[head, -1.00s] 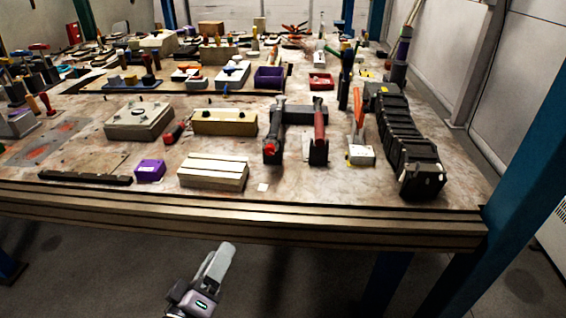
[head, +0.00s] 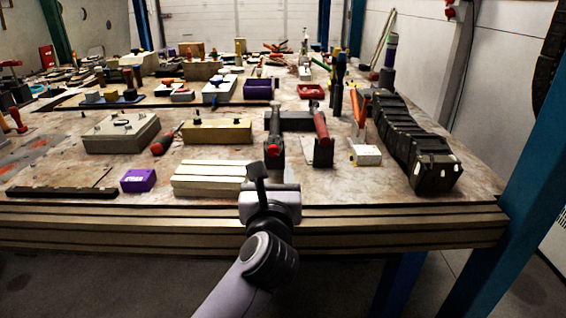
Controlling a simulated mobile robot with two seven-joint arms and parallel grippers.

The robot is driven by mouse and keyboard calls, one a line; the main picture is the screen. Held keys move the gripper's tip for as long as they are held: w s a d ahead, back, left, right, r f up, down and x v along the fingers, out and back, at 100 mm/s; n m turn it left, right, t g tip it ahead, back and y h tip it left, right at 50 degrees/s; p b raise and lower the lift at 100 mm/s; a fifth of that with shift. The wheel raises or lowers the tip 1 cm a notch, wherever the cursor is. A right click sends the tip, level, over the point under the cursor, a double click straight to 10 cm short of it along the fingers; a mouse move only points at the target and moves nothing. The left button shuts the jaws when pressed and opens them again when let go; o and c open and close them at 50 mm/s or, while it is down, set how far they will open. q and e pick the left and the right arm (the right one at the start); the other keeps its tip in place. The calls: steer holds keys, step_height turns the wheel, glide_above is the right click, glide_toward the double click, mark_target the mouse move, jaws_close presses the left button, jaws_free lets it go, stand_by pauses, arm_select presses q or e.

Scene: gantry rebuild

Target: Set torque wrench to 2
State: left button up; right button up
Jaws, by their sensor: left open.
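Two long tools rest in stands at the bench's front middle: a dark one with a red end (head: 274,139) and a red-handled one (head: 321,128) just right of it. Either may be the torque wrench; its scale is too small to read. My left gripper (head: 257,172) reaches in from below over the bench's front edge, just in front of the dark tool's lower end. It is open, with no object visible in it, and its body hides part of the bench edge. My right gripper is not in view.
A cream ribbed block (head: 207,178) stands left of my gripper, with a purple box (head: 138,180) further left. A white block with an orange lever (head: 366,155) and a row of black bins (head: 436,172) stand right. The bench front (head: 340,192) is clear right of my gripper.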

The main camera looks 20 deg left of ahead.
mark_target(274, 152)
arm_select(q)
steer(key=shift+x, duration=3.6)
steer(key=shift+d, duration=0.1)
jaws_close()
